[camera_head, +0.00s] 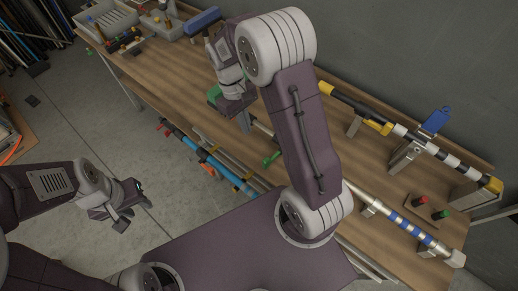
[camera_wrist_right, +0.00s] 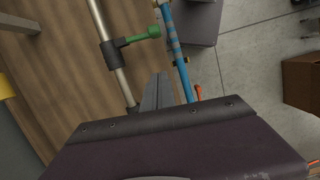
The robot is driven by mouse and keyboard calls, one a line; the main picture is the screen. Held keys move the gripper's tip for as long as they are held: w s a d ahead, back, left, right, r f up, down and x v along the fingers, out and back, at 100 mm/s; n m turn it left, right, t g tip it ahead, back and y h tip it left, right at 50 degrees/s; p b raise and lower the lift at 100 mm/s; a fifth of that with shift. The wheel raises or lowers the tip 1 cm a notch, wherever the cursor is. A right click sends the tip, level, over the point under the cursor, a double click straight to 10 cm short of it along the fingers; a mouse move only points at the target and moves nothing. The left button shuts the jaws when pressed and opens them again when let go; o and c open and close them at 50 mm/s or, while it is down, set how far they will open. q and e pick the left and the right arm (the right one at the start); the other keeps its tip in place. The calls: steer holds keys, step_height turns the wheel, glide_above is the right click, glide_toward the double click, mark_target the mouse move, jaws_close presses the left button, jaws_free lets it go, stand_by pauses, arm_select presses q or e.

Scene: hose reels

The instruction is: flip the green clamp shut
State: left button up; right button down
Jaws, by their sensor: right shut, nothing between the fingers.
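The green clamp handle (camera_wrist_right: 140,37) sticks out sideways from a dark collar (camera_wrist_right: 112,54) around a metal pipe (camera_wrist_right: 118,75) in the right wrist view. My left gripper (camera_head: 134,216) is open and empty above the floor.
A blue striped hose (camera_head: 210,155) runs along the bench front. Another green part (camera_head: 214,92) shows beside my right wrist, partly hidden. A striped pole (camera_head: 430,145) with a blue lever (camera_head: 437,120) lies at the right. A grey bin (camera_head: 108,20) stands at the far left end.

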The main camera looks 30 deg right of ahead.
mark_target(273, 157)
steer(key=s+d+f+p, duration=0.1)
steer(key=s+f+p, duration=0.1)
steer(key=s+f, duration=0.4)
steer(key=shift+x, duration=1.1)
steer(key=shift+w+d, duration=0.15)
steer(key=shift+d, duration=0.05)
